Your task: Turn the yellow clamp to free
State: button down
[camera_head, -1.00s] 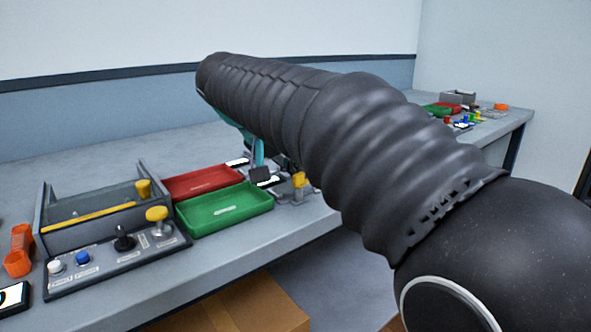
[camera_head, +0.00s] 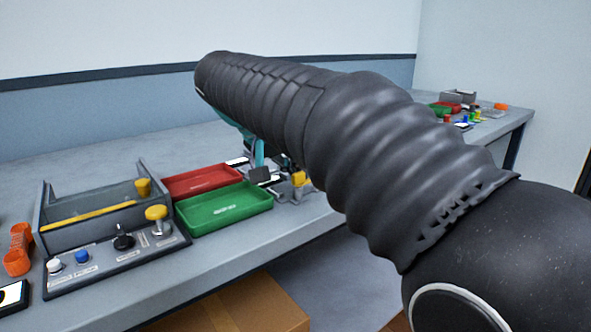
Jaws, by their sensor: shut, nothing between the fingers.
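A small yellow part (camera_head: 299,178), which looks like the yellow clamp, sits on a grey fixture near the table's front edge, right of the green tray. My arm covers its right side, and its turn position cannot be made out. My gripper (camera_head: 260,175) shows only in part below my arm, as a dark piece just left of the yellow part. It is shut with nothing seen in it. Whether it touches the clamp cannot be told.
A green tray (camera_head: 224,209) and a red tray (camera_head: 201,180) lie left of my gripper. Further left are a control panel (camera_head: 100,268) with a yellow knob (camera_head: 156,213) and a grey open box (camera_head: 60,240). Orange parts (camera_head: 17,262) lie at the far left. Another table stands at the back right.

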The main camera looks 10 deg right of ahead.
jog(key=shift+s+f, duration=0.15)
jog(key=shift+s, duration=0.25)
